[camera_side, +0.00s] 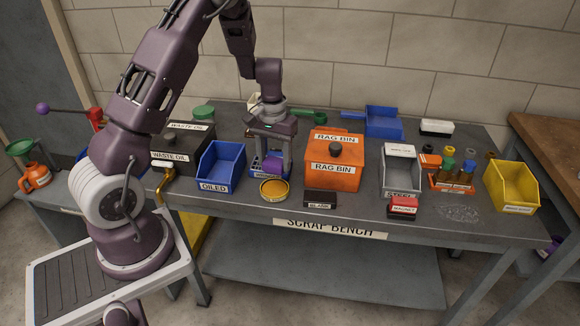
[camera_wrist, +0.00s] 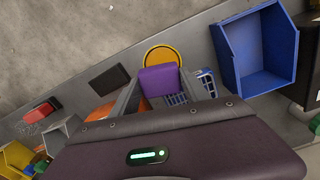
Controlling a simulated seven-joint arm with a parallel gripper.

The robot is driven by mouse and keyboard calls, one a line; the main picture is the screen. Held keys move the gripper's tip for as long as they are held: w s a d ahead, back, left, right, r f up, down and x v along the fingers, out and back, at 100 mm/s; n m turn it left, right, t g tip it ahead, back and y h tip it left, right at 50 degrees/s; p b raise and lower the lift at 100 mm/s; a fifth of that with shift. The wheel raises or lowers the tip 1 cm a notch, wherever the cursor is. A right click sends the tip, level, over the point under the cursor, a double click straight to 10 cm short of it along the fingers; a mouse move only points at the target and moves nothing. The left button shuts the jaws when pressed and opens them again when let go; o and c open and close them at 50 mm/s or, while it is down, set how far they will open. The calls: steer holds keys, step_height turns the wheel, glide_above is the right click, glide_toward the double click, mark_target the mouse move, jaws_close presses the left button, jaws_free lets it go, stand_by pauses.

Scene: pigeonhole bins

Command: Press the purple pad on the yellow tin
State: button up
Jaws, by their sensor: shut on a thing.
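The purple pad (camera_side: 273,164) is held between the fingers of my gripper (camera_side: 272,160), which is shut on it. It also shows in the wrist view (camera_wrist: 160,80), between my fingertips. The yellow tin (camera_side: 274,189) is a low round tin near the bench's front edge, just in front of the pad. In the wrist view the tin (camera_wrist: 163,56) is partly covered by the pad. In the side view the pad appears behind the tin, apart from it. A small blue labelled basket (camera_side: 257,172) is beneath my gripper, partly hidden by it.
A blue open bin (camera_side: 220,168) stands left of my gripper. The orange rag bin (camera_side: 337,176) stands close on the right. A small dark box (camera_side: 320,199) lies right of the tin. The scrap bench (camera_side: 365,216) has a narrow clear strip along its front.

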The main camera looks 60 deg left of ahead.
mark_target(275, 188)
steer(key=shift+a+f, duration=0.25)
steer(key=shift+f, duration=2.85)
steer(key=shift+f, duration=0.5)
steer(key=o, duration=1.6)
steer(key=shift+c, duration=0.6)
steer(key=shift+c, duration=1.4)
steer(key=shift+r, duration=0.1)
